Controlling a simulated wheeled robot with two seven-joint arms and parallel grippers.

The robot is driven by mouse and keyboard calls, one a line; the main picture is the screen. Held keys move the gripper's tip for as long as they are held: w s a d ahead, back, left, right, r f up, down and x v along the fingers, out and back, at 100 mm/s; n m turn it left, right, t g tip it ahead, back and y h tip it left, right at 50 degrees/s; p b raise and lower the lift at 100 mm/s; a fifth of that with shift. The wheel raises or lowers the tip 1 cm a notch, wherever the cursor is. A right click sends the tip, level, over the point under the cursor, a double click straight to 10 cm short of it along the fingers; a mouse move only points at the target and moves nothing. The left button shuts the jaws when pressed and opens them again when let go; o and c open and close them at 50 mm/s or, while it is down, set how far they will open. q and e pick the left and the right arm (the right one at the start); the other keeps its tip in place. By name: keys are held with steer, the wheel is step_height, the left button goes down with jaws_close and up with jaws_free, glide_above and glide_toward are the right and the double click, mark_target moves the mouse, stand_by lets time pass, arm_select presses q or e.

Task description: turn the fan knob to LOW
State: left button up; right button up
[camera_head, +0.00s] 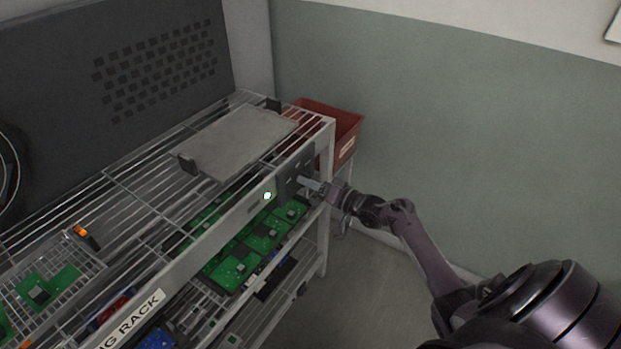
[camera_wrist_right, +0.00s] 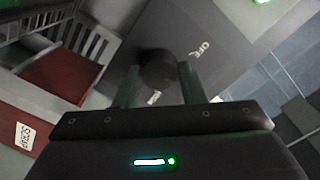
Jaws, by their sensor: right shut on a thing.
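The fan control panel (camera_head: 291,178) is a dark grey plate on the front rail of the rack, near its right end. In the right wrist view the dark round fan knob (camera_wrist_right: 157,68) sits on this panel (camera_wrist_right: 222,72). An OFF label is to its right, and another white label below it is partly hidden and unreadable. My right gripper (camera_head: 308,184) reaches the panel from the right. In the wrist view its two fingers (camera_wrist_right: 160,80) are on either side of the knob and shut on it. The knob's pointer direction cannot be told. My left gripper is not in view.
A green lamp (camera_head: 267,195) glows on the rail left of the panel. A grey tray (camera_head: 238,139) lies on the wire top shelf, with green circuit boards (camera_head: 236,266) below. A red bin (camera_head: 346,133) stands behind the rack's right end. The floor at right is clear.

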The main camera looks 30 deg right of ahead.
steer(key=shift+m+p, duration=0.5)
steer(key=shift+m, duration=0.6)
steer(key=o, duration=1)
steer(key=v, duration=0.7)
steer(key=shift+s+d, duration=0.15)
steer(key=shift+s, duration=0.25)
